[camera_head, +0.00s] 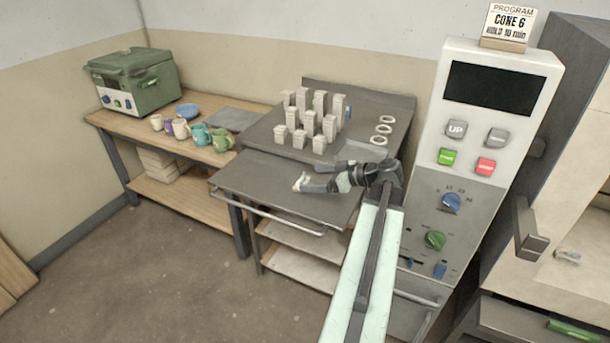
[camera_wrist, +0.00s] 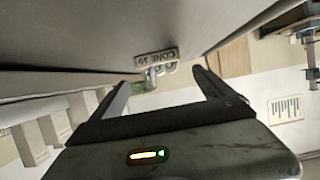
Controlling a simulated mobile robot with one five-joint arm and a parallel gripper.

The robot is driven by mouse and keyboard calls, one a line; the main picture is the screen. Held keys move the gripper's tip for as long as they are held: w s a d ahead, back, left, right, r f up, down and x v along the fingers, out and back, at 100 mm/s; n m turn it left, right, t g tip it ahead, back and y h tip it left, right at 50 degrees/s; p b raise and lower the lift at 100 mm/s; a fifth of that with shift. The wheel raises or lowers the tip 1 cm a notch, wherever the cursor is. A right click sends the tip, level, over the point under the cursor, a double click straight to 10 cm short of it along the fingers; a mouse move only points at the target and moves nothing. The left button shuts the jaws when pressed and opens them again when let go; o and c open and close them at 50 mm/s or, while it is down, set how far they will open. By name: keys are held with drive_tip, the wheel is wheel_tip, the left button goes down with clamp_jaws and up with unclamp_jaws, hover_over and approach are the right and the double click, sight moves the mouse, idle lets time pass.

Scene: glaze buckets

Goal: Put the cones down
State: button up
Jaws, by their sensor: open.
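A small pale cone pack labelled "CONE 10" (camera_wrist: 156,58) shows in the wrist view just beyond and between my fingertips, against a grey surface. Pale, rounded cone shapes (camera_wrist: 160,71) show beside its label. In the head view a small whitish piece (camera_head: 301,182), seemingly this pack, is at the tip of my gripper (camera_head: 306,186), over the grey cart top (camera_head: 270,181). My gripper (camera_wrist: 160,80) is open, with its two dark fingers apart. I see no finger closed on the pack. Whether the pack rests fully on the cart top is hard to tell.
A wooden table (camera_head: 160,148) at left holds several mugs (camera_head: 222,140) and a green kiln (camera_head: 135,80). A control panel (camera_head: 495,130) marked "CONE 6" (camera_head: 510,24) stands at right. The cart's front left is clear.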

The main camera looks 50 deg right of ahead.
drive_tip(key=p+v, duration=0.1)
drive_tip(key=v, duration=0.4)
drive_tip(key=shift+s+d+r+p, duration=0.1)
drive_tip(key=shift+s+r+p, duration=0.15)
drive_tip(key=shift+s+p, duration=0.1)
drive_tip(key=shift+s+d, duration=0.1)
drive_tip(key=shift+s, duration=0.35)
